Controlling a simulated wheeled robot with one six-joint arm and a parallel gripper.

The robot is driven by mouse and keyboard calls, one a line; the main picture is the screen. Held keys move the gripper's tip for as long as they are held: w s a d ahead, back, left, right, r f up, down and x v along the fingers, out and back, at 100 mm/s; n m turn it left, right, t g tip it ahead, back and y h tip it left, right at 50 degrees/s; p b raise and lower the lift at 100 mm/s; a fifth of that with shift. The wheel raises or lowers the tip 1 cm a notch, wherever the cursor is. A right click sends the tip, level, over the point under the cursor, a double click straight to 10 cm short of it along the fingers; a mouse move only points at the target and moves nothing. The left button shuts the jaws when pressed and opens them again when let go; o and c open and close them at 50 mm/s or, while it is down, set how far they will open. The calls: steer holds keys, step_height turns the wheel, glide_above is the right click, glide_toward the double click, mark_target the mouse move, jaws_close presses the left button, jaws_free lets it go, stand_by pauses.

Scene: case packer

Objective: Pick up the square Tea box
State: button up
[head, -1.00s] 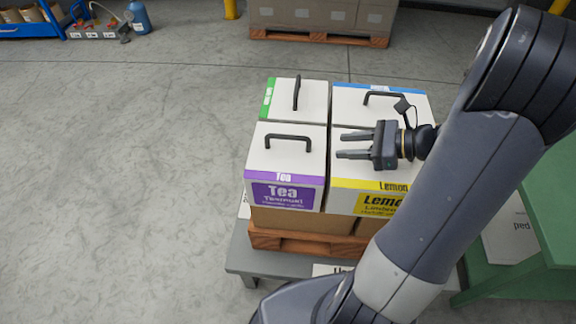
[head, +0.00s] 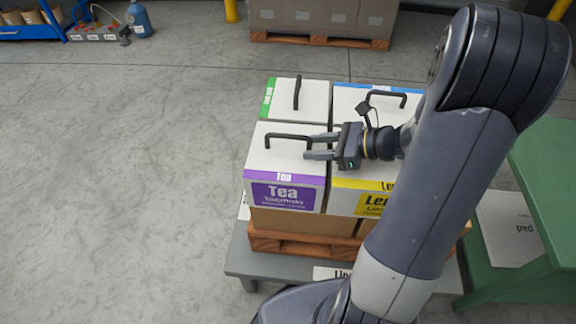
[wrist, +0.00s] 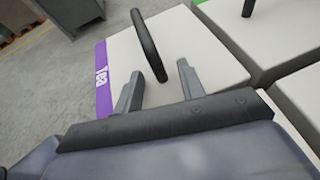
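The square Tea box (head: 287,195) is white with a purple band and label, at the front left of a group of boxes in the head view. Its black handle (head: 287,137) stands up on top; it also shows in the wrist view (wrist: 147,42). My gripper (head: 308,146) is open and reaches in from the right, its fingertips near the handle's right end. In the wrist view my gripper (wrist: 158,80) has its two fingers apart, with the handle's near end at or just ahead of the gap between them. I cannot tell whether they touch it.
The yellow-labelled Lemon box (head: 372,203) stands to the right. A green-banded box (head: 310,100) and a blue-banded box (head: 350,100) stand behind. The boxes rest over brown cartons on a wooden pallet (head: 290,245). A green table (head: 550,180) is at the right. Floor at left is clear.

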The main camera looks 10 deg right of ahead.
jaws_close()
stand_by(1.3)
